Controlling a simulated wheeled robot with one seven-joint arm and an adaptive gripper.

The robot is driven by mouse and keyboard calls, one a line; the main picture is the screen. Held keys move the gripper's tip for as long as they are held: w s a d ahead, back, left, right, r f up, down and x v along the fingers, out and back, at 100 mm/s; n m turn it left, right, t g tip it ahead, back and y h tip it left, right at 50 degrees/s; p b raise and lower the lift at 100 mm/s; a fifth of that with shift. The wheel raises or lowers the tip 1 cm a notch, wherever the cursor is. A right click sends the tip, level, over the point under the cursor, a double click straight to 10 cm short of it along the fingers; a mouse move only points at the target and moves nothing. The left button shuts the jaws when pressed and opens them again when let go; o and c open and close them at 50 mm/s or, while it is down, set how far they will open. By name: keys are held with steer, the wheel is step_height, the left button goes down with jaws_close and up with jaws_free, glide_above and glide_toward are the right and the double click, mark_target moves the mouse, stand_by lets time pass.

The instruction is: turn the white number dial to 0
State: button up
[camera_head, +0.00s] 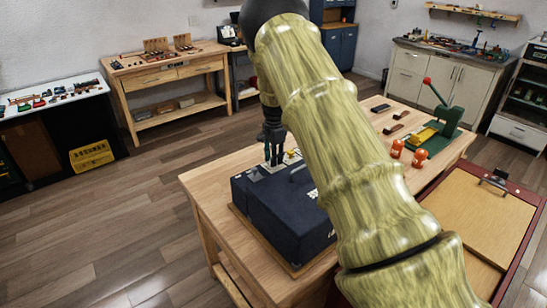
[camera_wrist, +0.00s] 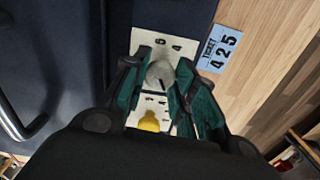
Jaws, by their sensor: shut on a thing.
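The white number dial (camera_wrist: 160,72) shows in the wrist view as a pale round knob on a cream plate (camera_wrist: 148,38) with black digits. The digits 6 and 4 show above the dial; the others are partly hidden by my gripper. My gripper (camera_wrist: 162,85) is shut on the dial, with a green-padded finger on each side of it. In the head view my gripper (camera_head: 273,150) points down at the top of the dark blue case (camera_head: 262,205), and the dial is too small and covered to make out. Which number the dial points at cannot be told.
A yellow knob (camera_wrist: 149,122) sits close below the dial. A metal handle (camera_wrist: 22,122) is at the left. Orange items (camera_head: 419,157) and a green press (camera_head: 447,120) stand farther back.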

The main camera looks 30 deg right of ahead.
steer(key=m, duration=0.4)
steer(key=shift+w+d+r, duration=0.1)
steer(key=shift+r, duration=0.1)
steer(key=shift+m+p, duration=0.3)
steer(key=shift+m, duration=1.5)
steer(key=o, duration=1.1)
steer(key=shift+c, duration=0.2)
steer(key=shift+f, duration=0.1)
step_height(320, 180, up, 12)
